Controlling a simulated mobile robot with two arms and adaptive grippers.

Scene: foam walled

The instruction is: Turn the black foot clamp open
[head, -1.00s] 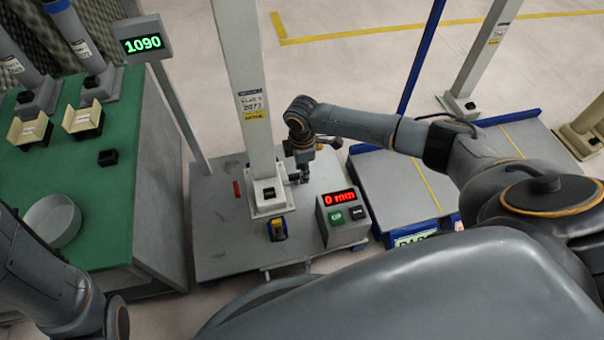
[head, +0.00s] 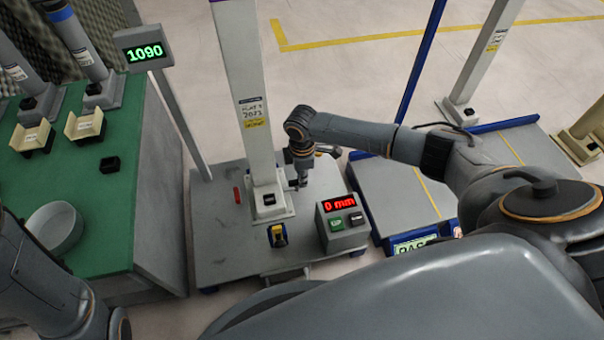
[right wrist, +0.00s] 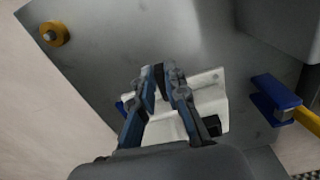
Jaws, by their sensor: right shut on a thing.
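The post's pale foot (head: 282,210) stands upright on the grey base plate (head: 215,240). My right gripper (head: 300,183) points down just right of the foot. Its two fingers also show in the right wrist view (right wrist: 164,72), close together beside the white foot (right wrist: 208,82). They are shut on the black foot clamp, which is small, dark and mostly hidden between the fingertips, so its turn angle cannot be read. My left arm shows at the lower left of the head view; its gripper is out of view.
A display box (head: 341,222) reading 0 mm stands close on the right. A green table (head: 130,215) borders the plate on the left.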

